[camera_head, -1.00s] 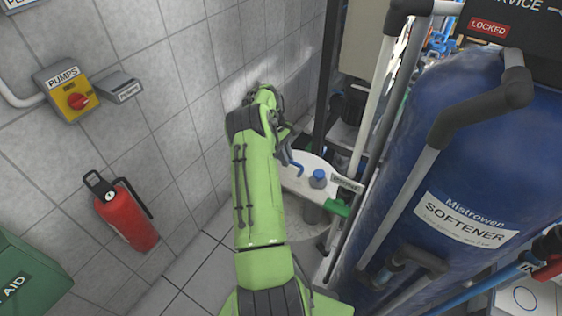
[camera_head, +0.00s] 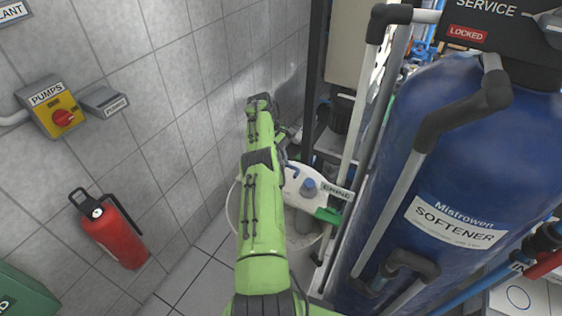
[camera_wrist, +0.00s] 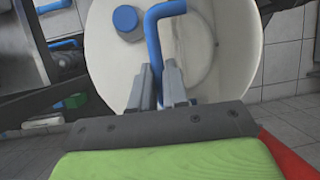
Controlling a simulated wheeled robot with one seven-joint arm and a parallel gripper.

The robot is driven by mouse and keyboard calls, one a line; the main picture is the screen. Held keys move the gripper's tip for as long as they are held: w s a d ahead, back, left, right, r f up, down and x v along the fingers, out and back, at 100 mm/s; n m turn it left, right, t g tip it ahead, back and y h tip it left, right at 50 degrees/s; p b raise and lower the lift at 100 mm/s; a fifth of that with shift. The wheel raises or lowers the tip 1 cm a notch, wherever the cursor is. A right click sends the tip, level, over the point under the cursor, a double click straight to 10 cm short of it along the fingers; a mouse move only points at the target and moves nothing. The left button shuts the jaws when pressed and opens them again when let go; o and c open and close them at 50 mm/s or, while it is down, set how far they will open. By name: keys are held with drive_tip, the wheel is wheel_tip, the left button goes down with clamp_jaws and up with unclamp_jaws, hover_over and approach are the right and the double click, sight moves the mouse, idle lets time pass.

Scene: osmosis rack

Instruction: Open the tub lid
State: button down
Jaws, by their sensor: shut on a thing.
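The white tub (camera_head: 233,212) stands on the floor by the wall, partly hidden behind my arm. Its white lid (camera_head: 322,196) carries a blue cap (camera_head: 309,187) and a blue bent handle (camera_head: 291,167). The lid looks raised at an angle in the head view, with a grey cylinder showing in the tub below it. In the wrist view my gripper (camera_wrist: 163,80) is shut on the blue handle (camera_wrist: 155,40), beside the blue cap (camera_wrist: 125,18). The lid's white face (camera_wrist: 108,65) fills the view behind the fingers. My fingertips are hidden in the head view.
The blue softener tank (camera_head: 470,150) and grey pipes (camera_head: 400,215) stand close on the right. The tiled wall (camera_head: 180,80) is on the left, with a red extinguisher (camera_head: 112,232) and a yellow pump switch (camera_head: 55,110). A green part (camera_head: 328,215) sits beside the lid.

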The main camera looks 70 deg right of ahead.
drive_tip(key=shift+f, duration=0.1)
drive_tip(key=c, duration=1.1)
unclamp_jaws()
drive_tip(key=shift+w, duration=0.1)
wheel_tip(320, 180, up, 10)
drive_tip(key=p, duration=0.7)
